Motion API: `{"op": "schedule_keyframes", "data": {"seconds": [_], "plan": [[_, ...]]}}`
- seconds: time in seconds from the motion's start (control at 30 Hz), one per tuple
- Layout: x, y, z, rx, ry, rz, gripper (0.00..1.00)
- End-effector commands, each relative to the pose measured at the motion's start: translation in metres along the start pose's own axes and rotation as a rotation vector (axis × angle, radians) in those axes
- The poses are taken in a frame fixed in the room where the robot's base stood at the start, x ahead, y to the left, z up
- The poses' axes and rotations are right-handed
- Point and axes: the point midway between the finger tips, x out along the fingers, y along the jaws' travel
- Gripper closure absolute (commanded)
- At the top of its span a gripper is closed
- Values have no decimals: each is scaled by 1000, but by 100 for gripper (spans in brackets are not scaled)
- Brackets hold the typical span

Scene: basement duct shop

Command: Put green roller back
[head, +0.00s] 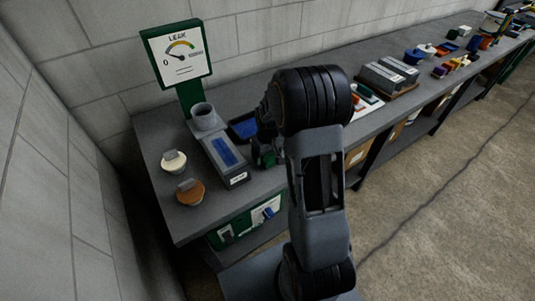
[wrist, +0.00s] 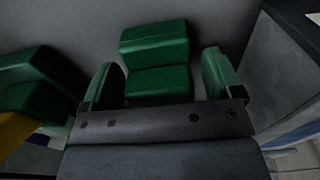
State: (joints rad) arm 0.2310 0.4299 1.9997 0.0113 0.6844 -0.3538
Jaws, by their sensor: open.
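In the wrist view my gripper (wrist: 160,82) has its two green-padded fingers apart. A green, stepped blocky thing (wrist: 155,50) shows between and beyond them; I cannot tell whether it is the green roller or whether the fingers touch it. Another dark green piece (wrist: 35,78) is at the left edge, with a yellow part below it. In the head view my arm hides most of the gripper area, and dark green parts (head: 266,154) show low over the bench, right of the grey duct box. No roller shape is clear there.
A grey duct box (head: 225,157) with a blue strip and round collar stands on the bench (head: 152,140). A LEAK gauge (head: 180,54) rises behind. Cream (head: 173,162) and brown (head: 190,192) lids lie left. A blue-lined tray (head: 243,128) is close. Grey boxes (head: 383,79) stand farther right.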

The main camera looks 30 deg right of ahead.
Motion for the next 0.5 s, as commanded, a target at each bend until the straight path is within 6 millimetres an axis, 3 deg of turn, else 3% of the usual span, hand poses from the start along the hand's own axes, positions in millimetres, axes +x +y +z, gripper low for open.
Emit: {"op": "schedule_keyframes", "data": {"seconds": [0.33,0.5], "plan": [[-10,0,-1,0,3,1,15],[-39,0,-1,0,6,2,15]]}}
